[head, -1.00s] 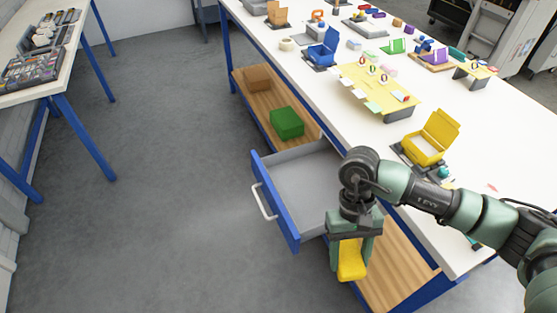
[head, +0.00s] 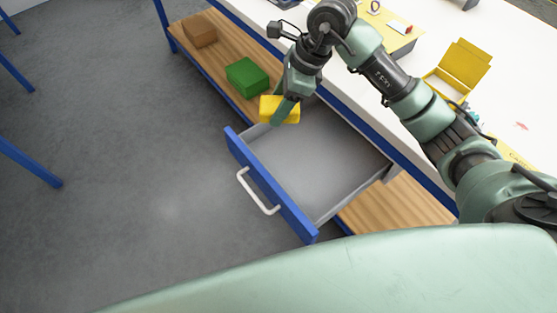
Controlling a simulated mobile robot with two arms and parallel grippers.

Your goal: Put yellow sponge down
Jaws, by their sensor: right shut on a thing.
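The yellow sponge (head: 268,110) is a small block held in my right gripper (head: 283,112). The gripper is shut on it, with one finger in front of it. The sponge is at the far left corner of the open drawer (head: 316,160), near the drawer's back and side edge. I cannot tell how high above the drawer it is. The drawer is grey inside, with a blue front and a white handle, and looks empty. My left gripper is not in view.
A wooden lower shelf (head: 215,60) holds a green block (head: 247,77) and a brown block (head: 199,30). The white tabletop (head: 500,95) carries an open yellow box (head: 458,70). Blue table legs stand at the left. The grey floor (head: 110,230) is clear.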

